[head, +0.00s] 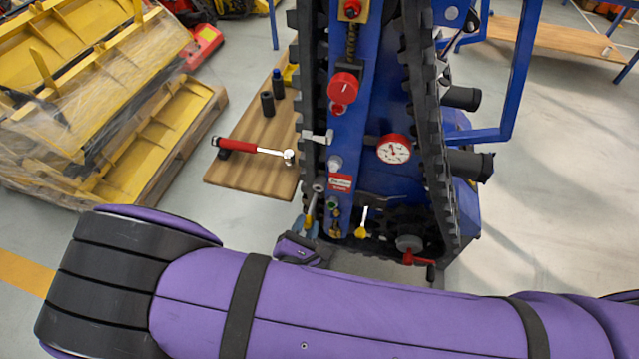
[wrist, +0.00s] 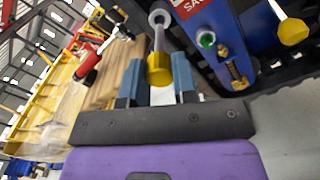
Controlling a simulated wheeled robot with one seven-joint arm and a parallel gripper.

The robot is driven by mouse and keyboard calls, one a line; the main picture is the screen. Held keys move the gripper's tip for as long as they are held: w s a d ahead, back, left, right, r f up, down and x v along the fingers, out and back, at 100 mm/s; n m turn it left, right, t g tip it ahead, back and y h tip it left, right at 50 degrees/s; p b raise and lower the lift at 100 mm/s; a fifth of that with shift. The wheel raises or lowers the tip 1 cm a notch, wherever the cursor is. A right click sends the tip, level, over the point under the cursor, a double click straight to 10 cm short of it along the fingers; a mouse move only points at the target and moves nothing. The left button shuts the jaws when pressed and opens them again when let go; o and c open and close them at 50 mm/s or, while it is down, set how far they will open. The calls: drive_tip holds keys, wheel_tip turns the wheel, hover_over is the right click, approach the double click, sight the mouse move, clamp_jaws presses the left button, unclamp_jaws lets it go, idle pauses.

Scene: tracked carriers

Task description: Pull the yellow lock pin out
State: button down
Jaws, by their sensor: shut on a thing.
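The yellow lock pin (wrist: 160,70) has a yellow end and a grey shaft that runs up to a pale round collar (wrist: 159,18) at the side of the blue carrier. My gripper (wrist: 159,72) has its blue fingers on both sides of the yellow end and is shut on it. In the head view the pin (head: 311,206) is small, at the lower left of the track frame, with my gripper (head: 306,226) at its lower end. How far the shaft sits in the collar cannot be told.
A second yellow knob (head: 361,223) is on the carrier to the right, beside brass fittings. Black tracks (head: 312,90) flank the blue panel (head: 352,125). A red crank (head: 418,260) is low right.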

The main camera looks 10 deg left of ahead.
drive_tip(key=shift+s, duration=0.15)
drive_tip(key=shift+s+a, duration=0.1)
drive_tip(key=shift+s, duration=1.5)
drive_tip(key=c, duration=1.7)
unclamp_jaws()
drive_tip(key=shift+c, duration=0.5)
